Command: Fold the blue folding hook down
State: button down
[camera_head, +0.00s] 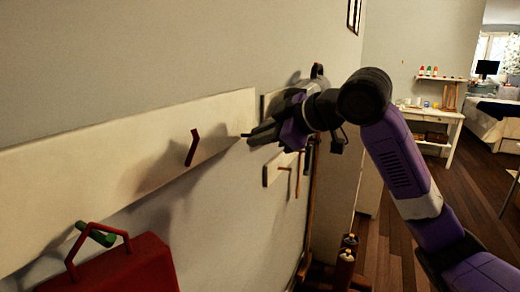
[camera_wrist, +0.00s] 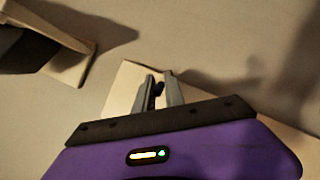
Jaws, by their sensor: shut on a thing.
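A long pale board (camera_head: 60,165) is fixed along the wall on the left, and its right end is close to my gripper. My gripper (camera_head: 256,134) reaches to that end with its fingers pointing left. In the wrist view the fingers (camera_wrist: 160,88) are closed around a small dark piece, which looks like the blue folding hook (camera_wrist: 158,91), in front of the pale board (camera_wrist: 122,88). Its blue colour hardly shows in the shade, and its fold angle cannot be told. In the head view the hook is hidden by my gripper.
A red hook (camera_head: 192,147) sticks out of the board left of my gripper. A red bag (camera_head: 115,268) hangs at a green hook (camera_head: 96,234). A smaller board with pegs (camera_head: 275,168) is just beyond my gripper. A desk (camera_head: 440,117) stands farther back.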

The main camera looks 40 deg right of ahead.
jog(key=shift+a+f+t+b, duration=0.3)
jog(key=shift+f+t+b, duration=0.15)
jog(key=shift+t+b, duration=0.25)
jog(key=shift+f+y+b, duration=0.15)
jog(key=shift+y+b, duration=0.15)
jog(key=shift+y, duration=0.1)
jog(key=c, duration=1.5)
grip_release()
jog(key=shift+d, duration=0.1)
jog(key=shift+r, duration=0.2)
jog(key=shift+s+d+r, duration=0.1)
jog(key=shift+s, duration=0.15)
jog(key=v, duration=0.7)
jog(key=shift+s, duration=0.25)
